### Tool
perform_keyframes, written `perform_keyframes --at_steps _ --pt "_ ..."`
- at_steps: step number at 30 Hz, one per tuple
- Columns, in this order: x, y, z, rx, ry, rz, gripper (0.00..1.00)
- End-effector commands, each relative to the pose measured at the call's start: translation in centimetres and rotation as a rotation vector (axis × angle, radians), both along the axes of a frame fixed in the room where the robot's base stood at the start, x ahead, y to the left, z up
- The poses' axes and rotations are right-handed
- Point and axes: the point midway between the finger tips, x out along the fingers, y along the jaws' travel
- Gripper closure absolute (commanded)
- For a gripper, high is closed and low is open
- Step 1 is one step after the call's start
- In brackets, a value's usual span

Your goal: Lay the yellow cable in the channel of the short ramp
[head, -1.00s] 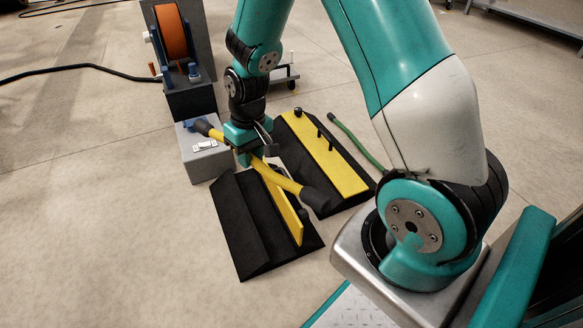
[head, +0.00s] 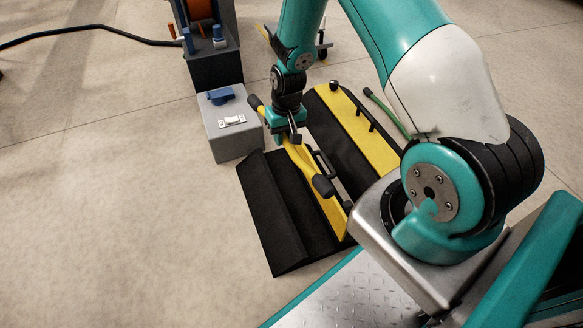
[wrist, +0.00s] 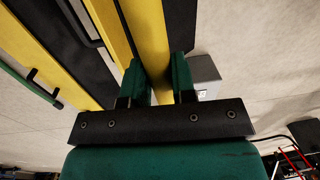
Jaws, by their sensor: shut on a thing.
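The yellow cable (head: 300,158) has a black end at each tip. My gripper (head: 293,138) is shut on its middle and holds it over the nearer black ramp (head: 262,205). This ramp has a yellow lid (head: 334,214) standing up on edge, with a black handle. The cable runs roughly along the lid; its near black end overlaps the lid in the picture. The channel is hidden. In the wrist view, the cable (wrist: 150,40) passes between both fingers (wrist: 157,82), with the lid (wrist: 105,25) to its left. I cannot tell the cable's height above the ramp.
A second black ramp with a flat yellow lid (head: 350,125) and black pegs lies to the right, a green cable (head: 385,108) beyond it. A grey box (head: 230,135) stands at the far end of the nearer ramp, before a reel stand (head: 215,65). Floor at left is clear.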

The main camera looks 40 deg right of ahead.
Motion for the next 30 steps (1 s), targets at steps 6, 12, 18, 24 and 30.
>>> perform_keyframes --at_steps 6,12,18,24,30 --pt "0.1 -1.9 -10.2 0.000 0.001 -0.114 1.00" --pt "-0.2 -2.8 -13.4 -0.001 -0.002 -0.162 1.00" --pt "-0.3 -2.9 -14.2 -0.001 -0.002 -0.167 1.00" --pt "-0.3 -3.0 -15.8 -0.001 -0.002 -0.168 1.00" --pt "-0.3 -3.0 -17.9 0.000 -0.001 -0.167 1.00"
